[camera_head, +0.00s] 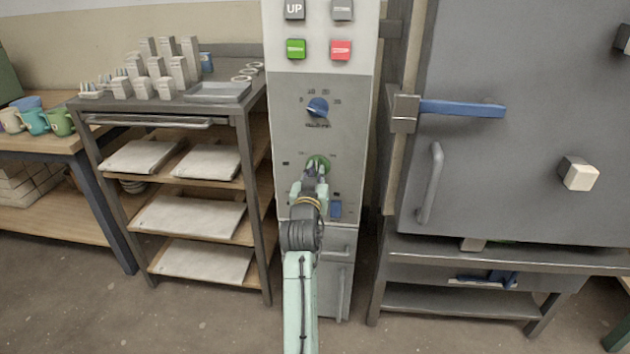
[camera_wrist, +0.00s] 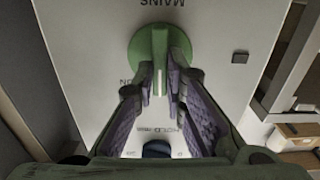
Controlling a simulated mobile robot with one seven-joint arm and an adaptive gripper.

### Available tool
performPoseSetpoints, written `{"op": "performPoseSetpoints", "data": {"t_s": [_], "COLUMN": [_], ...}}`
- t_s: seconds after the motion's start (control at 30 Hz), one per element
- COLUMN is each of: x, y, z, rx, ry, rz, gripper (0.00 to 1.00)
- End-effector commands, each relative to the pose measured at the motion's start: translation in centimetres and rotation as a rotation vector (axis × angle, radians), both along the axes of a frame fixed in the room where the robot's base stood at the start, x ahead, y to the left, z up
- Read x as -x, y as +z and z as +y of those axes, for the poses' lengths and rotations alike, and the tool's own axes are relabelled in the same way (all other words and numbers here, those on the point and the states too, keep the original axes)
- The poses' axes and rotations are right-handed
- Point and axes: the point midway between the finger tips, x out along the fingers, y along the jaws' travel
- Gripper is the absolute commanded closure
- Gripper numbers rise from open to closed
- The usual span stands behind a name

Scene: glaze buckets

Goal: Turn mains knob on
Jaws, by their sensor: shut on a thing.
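The mains knob is a round green knob with a raised grip bar, on the grey panel of the control column, in the head view (camera_head: 318,160) and the wrist view (camera_wrist: 150,45). In the wrist view its lettering is upside down: MAINS above the knob, ON at its left. A pale line on the bar points down the picture, not at ON. My gripper (camera_head: 316,176) has its two purple-padded fingers on either side of the bar, shut on it, also in the wrist view (camera_wrist: 160,78). The fingers partly hide the knob.
A blue dial (camera_head: 317,107) is above the knob on the panel, with green (camera_head: 296,48) and red (camera_head: 341,50) buttons higher. A shelf rack (camera_head: 190,122) stands left. A large grey kiln door (camera_head: 530,130) with a blue lever (camera_head: 460,108) is right.

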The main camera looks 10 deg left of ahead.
Motion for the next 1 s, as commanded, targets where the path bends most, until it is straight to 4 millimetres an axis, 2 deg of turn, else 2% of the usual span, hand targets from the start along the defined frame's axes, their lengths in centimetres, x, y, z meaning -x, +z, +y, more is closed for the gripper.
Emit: {"op": "performPoseSetpoints", "data": {"t_s": [0.6,1.0], "x": [0.02,0.01], "y": [-0.37,-0.33], "z": [-0.32,-0.46], "rx": [-0.566,-0.782], "ry": [0.001,0.0], "rz": [0.001,0.001], "gripper": [1.0,1.0]}}
